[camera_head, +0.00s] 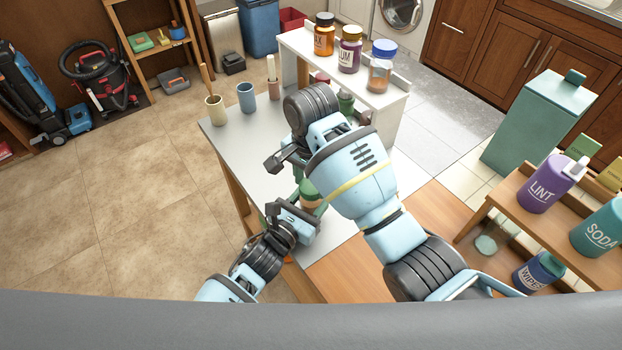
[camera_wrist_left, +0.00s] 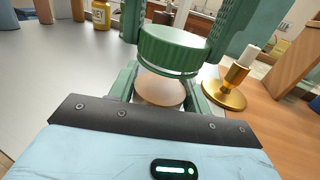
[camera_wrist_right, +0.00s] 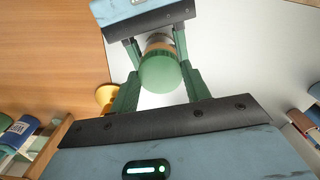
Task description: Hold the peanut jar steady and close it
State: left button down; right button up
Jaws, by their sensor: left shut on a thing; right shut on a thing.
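The peanut jar (camera_wrist_left: 158,90) shows as a tan, rounded body in the left wrist view. My left gripper (camera_wrist_right: 156,44) is shut around it, with green fingers on both sides. A ribbed green lid (camera_wrist_left: 172,50) is directly above the jar, between the fingers of my right gripper (camera_wrist_right: 160,72), which is shut on it. The lid (camera_wrist_right: 159,74) hides much of the jar in the right wrist view. I cannot tell whether the lid touches the rim. In the head view my right arm covers much of the pair.
A brass piece (camera_wrist_left: 232,82) with a round foot stands close to the jar. Cups (camera_head: 246,97) stand at the far left of the grey table (camera_head: 228,137). A white shelf (camera_head: 345,88) with lidded jars is behind. A wooden stand with a lint bottle (camera_head: 543,190) is at right.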

jog(key=o, duration=0.9)
jog(key=shift+o, duration=0.2)
jog(key=shift+w+r, duration=0.2)
jog(key=shift+r, duration=0.55)
jog(key=shift+s+r, duration=0.2)
jog(key=shift+r, duration=1.3)
jog(key=shift+c, duration=0.4)
